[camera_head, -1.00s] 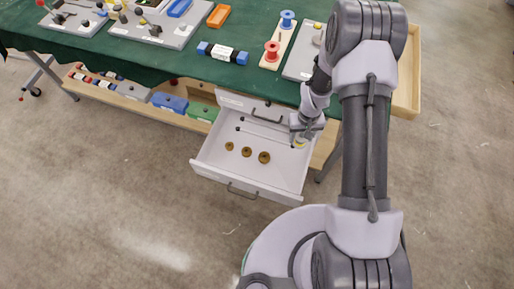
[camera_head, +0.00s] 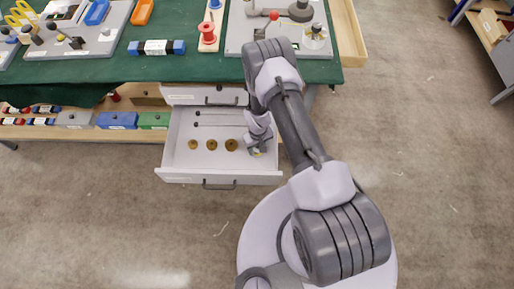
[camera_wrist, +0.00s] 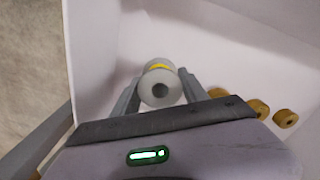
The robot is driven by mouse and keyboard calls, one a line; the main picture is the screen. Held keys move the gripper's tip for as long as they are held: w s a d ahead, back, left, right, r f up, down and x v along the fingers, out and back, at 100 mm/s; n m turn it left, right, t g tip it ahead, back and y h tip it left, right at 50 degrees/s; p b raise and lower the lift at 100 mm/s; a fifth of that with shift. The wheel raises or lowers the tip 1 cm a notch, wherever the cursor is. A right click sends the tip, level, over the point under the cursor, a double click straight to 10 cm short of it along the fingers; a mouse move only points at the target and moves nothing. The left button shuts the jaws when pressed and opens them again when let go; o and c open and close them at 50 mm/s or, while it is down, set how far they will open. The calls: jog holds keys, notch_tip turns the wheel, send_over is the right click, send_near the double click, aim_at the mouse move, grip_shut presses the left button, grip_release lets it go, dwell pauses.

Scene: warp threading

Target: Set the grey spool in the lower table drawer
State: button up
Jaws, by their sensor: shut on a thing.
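The grey spool (camera_wrist: 159,87), with a band of yellow thread, is between the two fingers of my gripper (camera_wrist: 160,92) in the wrist view. The fingers are shut on its sides. In the head view my gripper (camera_head: 257,150) is inside the right part of the open lower drawer (camera_head: 222,180). The spool is mostly hidden there by the arm. The white drawer walls surround the spool in the wrist view. I cannot tell whether the spool touches the drawer floor.
Several brass pieces (camera_head: 231,145) stand in the drawer left of my gripper, with thin rods (camera_head: 218,125) behind them. The upper drawer (camera_head: 205,96) sits just above. The green table (camera_head: 120,68) holds a red spool (camera_head: 207,34) and a grey board (camera_head: 240,45).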

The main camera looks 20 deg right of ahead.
jog(key=shift+f, duration=0.1)
jog(key=o, duration=1.1)
notch_tip(320, 180, up, 44)
jog(key=w+m+t+p, duration=0.2)
jog(key=m+t+p, duration=0.1)
jog(key=p, duration=0.2)
jog(key=s+a+r+m+t+y, duration=0.1)
jog(key=s+r, duration=0.4)
jog(key=r, duration=0.2)
jog(key=s+a+r+m, duration=0.1)
jog(key=s+r, duration=0.3)
jog(key=r, duration=0.3)
jog(key=shift+m+t+y, duration=0.5)
jog(key=shift+m+t, duration=0.2)
jog(key=shift+t, duration=0.2)
jog(key=s+r, duration=0.1)
jog(key=s, duration=0.3)
jog(key=s+a+r, duration=0.1)
jog(key=s+r, duration=0.1)
jog(key=s, duration=0.2)
jog(key=s+a+r, duration=0.1)
jog(key=s, duration=0.3)
jog(key=shift+a+r, duration=0.15)
jog(key=shift+r, duration=0.2)
